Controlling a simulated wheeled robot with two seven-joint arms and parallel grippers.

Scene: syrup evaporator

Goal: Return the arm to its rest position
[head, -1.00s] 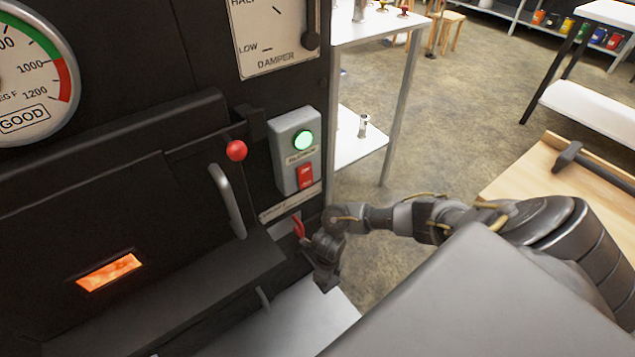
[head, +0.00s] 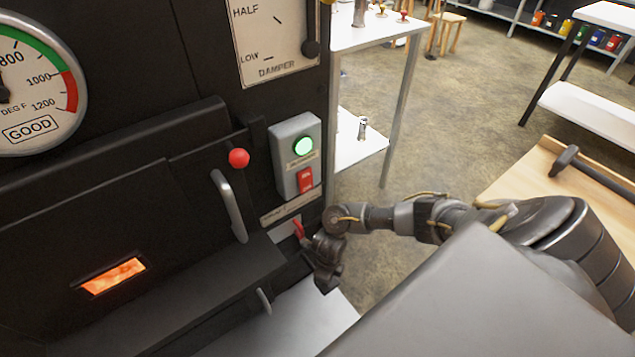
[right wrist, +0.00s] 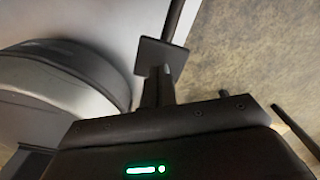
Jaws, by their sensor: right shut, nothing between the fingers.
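My right arm comes in from the right in the head view, with the right gripper (head: 326,280) hanging low beside the black evaporator front (head: 150,200). The gripper is shut and empty. Its shut fingers also show in the right wrist view (right wrist: 160,62), over pale and brownish surfaces. A red lever (head: 298,228) shows just behind the gripper in the head view; I cannot tell whether they touch. My left gripper is out of view.
The switch box (head: 297,155) has a lit green lamp and a red rocker. A white shelf stand (head: 362,150) is behind, a wooden bench (head: 540,165) at right. Floor shows between them.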

